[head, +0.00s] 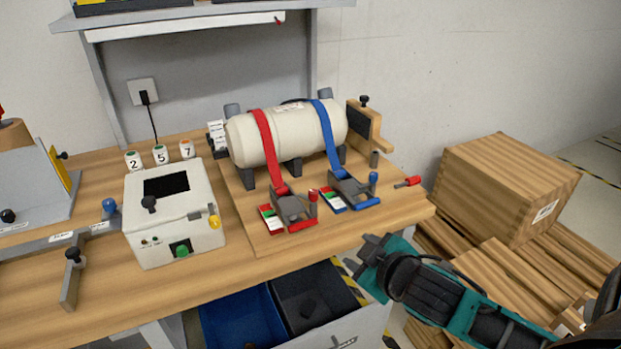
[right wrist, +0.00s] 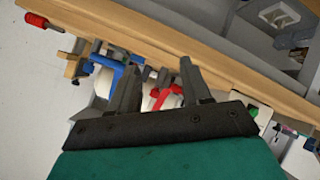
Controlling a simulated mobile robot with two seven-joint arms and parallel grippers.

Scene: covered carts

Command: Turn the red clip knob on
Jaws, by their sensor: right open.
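The red clip (head: 288,208) sits on the wooden bench board at the lower end of a red strap (head: 267,145) that runs over a cream cylinder. It has a red knob (head: 313,196) on its right side and a small red-and-green marked plate at its left. The red clip also shows in the right wrist view (right wrist: 168,93), between my fingers but farther off, partly hidden. My right gripper (head: 366,260) is open and empty, off the bench's front edge, to the right of and lower than the red clip, touching nothing. My left gripper is not in view.
A blue clip (head: 350,190) with a blue strap stands just right of the red one. A red-handled tool (head: 408,182) lies near the bench's right edge. A white control box (head: 175,212) stands left. Bins (head: 240,312) sit below; wooden crates (head: 508,188) stand right.

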